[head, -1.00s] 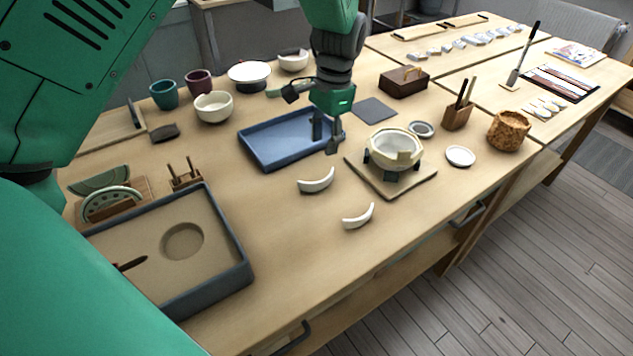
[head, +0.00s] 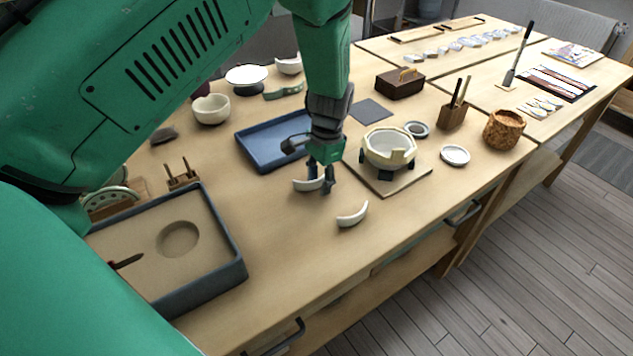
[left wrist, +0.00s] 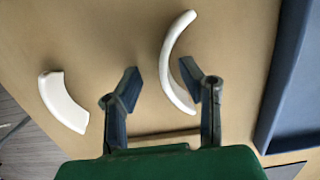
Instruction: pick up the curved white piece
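Two curved white pieces lie on the table. One curved white piece (head: 306,185) is beside my left gripper (head: 321,183), and its right part is partly hidden by the fingers. It also shows in the left wrist view (left wrist: 168,64). The other white piece (head: 352,214) lies apart, nearer the table's front edge; it shows at the left of the left wrist view (left wrist: 62,103). My right gripper is not in view.
A blue tray (head: 246,143) lies just behind the gripper. A pale bowl (head: 388,150) stands in a holder on a board (head: 412,187) to the right. A large dark-rimmed tray (head: 236,243) is at the left. Bare tabletop lies in front of the pieces.

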